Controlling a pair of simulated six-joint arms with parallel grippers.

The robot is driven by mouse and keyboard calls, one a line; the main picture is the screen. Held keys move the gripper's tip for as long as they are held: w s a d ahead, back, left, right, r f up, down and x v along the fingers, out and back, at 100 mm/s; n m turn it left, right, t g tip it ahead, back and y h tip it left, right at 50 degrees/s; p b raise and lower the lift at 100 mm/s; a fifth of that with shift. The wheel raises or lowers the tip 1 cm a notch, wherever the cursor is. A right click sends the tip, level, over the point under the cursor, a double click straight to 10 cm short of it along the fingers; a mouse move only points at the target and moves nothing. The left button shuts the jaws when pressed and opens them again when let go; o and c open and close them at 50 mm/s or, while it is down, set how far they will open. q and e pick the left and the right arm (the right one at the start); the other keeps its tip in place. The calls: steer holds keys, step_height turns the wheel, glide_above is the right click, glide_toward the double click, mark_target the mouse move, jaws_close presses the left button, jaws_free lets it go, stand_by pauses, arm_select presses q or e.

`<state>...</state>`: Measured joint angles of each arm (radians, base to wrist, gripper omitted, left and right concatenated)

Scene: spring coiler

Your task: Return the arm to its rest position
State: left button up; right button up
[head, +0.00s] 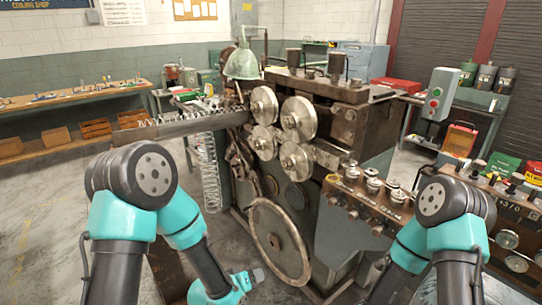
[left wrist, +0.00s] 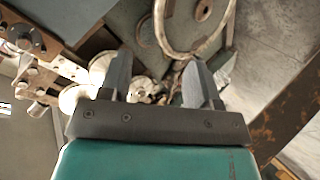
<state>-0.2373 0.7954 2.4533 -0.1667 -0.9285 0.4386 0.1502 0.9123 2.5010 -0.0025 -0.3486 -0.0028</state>
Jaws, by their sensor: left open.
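My left gripper (head: 258,276) is low in the head view, near the bottom edge, left of and below the large handwheel (head: 278,241) of the spring coiler (head: 330,115). In the left wrist view its two grey fingers (left wrist: 158,78) stand apart with nothing held between them. Beyond them show parts of the coiler, including a wheel rim (left wrist: 161,35) and rollers (left wrist: 78,98). My right arm comes in at the right of the head view and bends down out of the bottom; its gripper is not visible.
A coiled spring (head: 208,170) hangs below the long trough (head: 175,129) left of the coiler. A knobbed control panel (head: 365,205) stands right of the handwheel. A wooden bench (head: 75,97) runs along the left wall. Bare floor (head: 50,210) lies at the left.

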arm_select(q)
steer(key=s+a+f+g+y, duration=0.2)
steer(key=s+a+f+g, duration=0.6)
steer(key=s+a+f, duration=0.7)
steer(key=shift+s+f+y, duration=0.3)
steer(key=shift+s+y, duration=0.1)
steer(key=shift+s, duration=0.45)
steer(key=shift+w, duration=0.1)
